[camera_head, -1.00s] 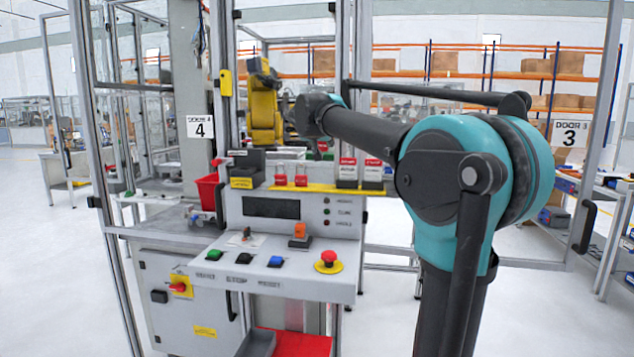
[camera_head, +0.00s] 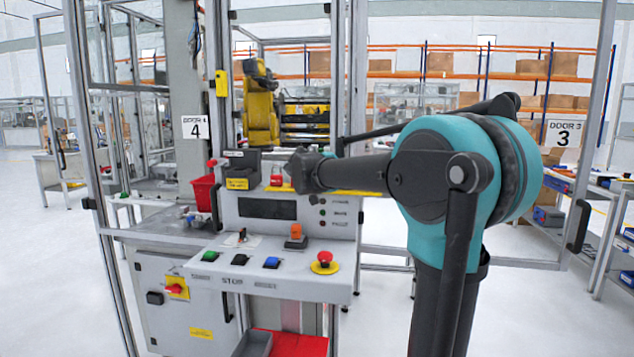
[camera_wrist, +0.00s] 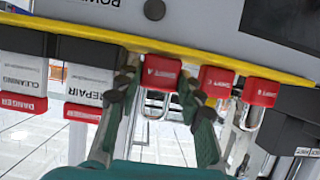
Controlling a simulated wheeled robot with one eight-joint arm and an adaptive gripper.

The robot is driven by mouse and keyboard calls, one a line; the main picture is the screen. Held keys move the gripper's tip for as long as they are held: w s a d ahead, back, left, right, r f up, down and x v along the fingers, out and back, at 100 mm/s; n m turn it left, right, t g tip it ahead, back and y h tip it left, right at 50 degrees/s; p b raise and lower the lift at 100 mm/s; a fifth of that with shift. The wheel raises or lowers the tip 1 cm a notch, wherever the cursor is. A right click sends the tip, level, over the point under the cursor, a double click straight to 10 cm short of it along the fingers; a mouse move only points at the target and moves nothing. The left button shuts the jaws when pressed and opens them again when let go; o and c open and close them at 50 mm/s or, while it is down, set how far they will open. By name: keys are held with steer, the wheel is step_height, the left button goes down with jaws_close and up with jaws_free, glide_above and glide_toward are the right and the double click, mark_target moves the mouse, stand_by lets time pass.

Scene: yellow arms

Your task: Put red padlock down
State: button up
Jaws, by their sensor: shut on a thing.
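My gripper (camera_wrist: 156,84) is shut on a red padlock (camera_wrist: 162,72) in the wrist view, one dark fingertip at each side of it. The held padlock's metal shackle shows between the fingers. It is by the yellow edge of the panel ledge (camera_wrist: 150,42); I cannot tell whether it touches the ledge. Two more red padlocks, a near one (camera_wrist: 215,81) and a farther one (camera_wrist: 260,92), stand to its right. In the head view one red padlock (camera_head: 276,178) shows left of my arm, which hides the held one and my fingers.
Danger tags for repair (camera_wrist: 88,84) and cleaning (camera_wrist: 22,80) stand left of the held padlock in the wrist view. A black box (camera_head: 241,165) is at the ledge's left end. Buttons and a red emergency stop (camera_head: 324,258) are on the console below.

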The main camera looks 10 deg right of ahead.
steer(key=shift+f, duration=0.1)
steer(key=o, duration=0.9)
steer(key=shift+s, duration=0.1)
steer(key=v, duration=1.2)
